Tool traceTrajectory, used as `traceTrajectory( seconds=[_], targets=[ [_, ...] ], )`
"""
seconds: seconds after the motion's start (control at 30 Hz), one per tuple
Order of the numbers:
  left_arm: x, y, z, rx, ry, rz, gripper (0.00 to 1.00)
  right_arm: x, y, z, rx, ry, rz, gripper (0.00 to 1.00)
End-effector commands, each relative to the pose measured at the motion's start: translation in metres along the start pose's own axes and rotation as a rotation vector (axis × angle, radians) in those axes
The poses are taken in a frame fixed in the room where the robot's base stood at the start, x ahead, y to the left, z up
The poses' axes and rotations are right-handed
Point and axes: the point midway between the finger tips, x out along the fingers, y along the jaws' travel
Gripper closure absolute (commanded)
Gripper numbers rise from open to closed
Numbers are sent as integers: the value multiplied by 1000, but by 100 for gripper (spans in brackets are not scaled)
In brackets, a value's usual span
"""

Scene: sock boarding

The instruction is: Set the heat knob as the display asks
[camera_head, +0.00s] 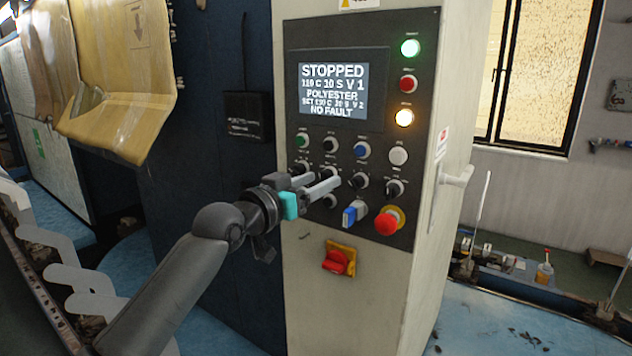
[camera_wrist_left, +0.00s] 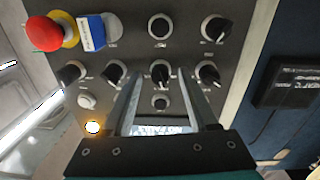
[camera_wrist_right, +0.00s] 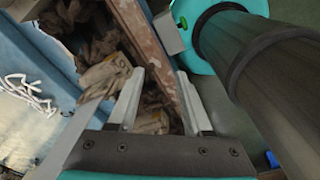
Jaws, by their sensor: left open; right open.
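The dark control panel (camera_head: 376,130) carries a lit display (camera_head: 334,90). It reads STOPPED, about 110 C 10 S V 1, POLYESTER, a blurred SET line that looks like 130 C 10 S V 2, and NO FAULT. My left gripper (camera_head: 322,184) is open at the panel's middle row of black knobs. In the left wrist view, its fingers (camera_wrist_left: 160,78) stand either side of one black knob (camera_wrist_left: 160,73); contact cannot be told. Knob labels are too small to read, so which is the heat knob is unclear. My right gripper (camera_wrist_right: 160,88) is open and empty, away from the panel.
A red emergency button (camera_head: 387,222) and blue switch (camera_head: 354,213) sit low on the panel, with a red rotary switch (camera_head: 336,261) below. Other black knobs (camera_wrist_left: 208,74) stand close beside the left fingers. Crumpled brown material (camera_wrist_right: 92,45) lies beneath the right gripper.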

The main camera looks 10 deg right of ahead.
Motion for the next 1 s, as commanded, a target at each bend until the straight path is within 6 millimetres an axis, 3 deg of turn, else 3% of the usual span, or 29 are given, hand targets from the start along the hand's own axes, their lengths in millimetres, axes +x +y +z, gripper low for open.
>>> traceTrajectory(
  seconds=[0.1,0.6,1.0],
  targets=[
    [0,0,0,0,0,0,43,0,0,0,0,0,0,50],
    [0,0,0,0,0,0,100,0,-1,0,-2,0,-1,50],
    [0,0,0,6,0,-1,100,1,-1,0,-3,0,-2,50]
  ],
)
